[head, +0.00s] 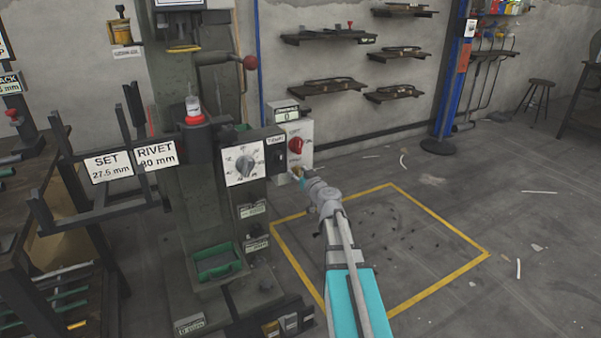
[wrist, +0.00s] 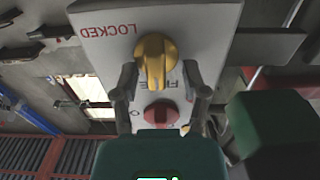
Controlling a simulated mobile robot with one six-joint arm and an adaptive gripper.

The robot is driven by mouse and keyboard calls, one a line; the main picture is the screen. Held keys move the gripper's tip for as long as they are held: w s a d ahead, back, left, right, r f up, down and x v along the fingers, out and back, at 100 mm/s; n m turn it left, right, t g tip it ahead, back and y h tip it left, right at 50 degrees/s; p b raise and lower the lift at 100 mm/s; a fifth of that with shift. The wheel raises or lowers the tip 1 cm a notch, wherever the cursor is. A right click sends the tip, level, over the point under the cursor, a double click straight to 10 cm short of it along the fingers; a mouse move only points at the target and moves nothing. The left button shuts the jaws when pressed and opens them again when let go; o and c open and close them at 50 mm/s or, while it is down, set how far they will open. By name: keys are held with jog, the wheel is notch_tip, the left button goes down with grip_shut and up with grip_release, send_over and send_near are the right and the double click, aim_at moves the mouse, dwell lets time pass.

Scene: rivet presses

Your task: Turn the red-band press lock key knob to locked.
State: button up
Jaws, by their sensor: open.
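The lock key knob is yellow (wrist: 155,60) and sits on a white panel (wrist: 210,22) in the wrist view. The word LOCKED shows upside down at the panel's left. The word FREE lies partly hidden behind the knob, and the knob's grip ridge runs about up and down the picture. My gripper (wrist: 160,68) is open, with one finger on each side of the knob; I cannot tell whether they touch it. In the head view my gripper (head: 299,176) is at the panel box beside the press (head: 170,70), which has a red band (head: 194,119).
A red knob (wrist: 160,114) is on the same panel, between my fingers; it also shows in the head view (head: 296,146). A lever with a red ball (head: 250,62) is above.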

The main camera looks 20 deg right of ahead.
jog(key=shift+d, duration=0.15)
grip_shut()
jog(key=shift+s+d, duration=0.1)
jog(key=shift+d, duration=0.15)
jog(key=shift+a, duration=0.2)
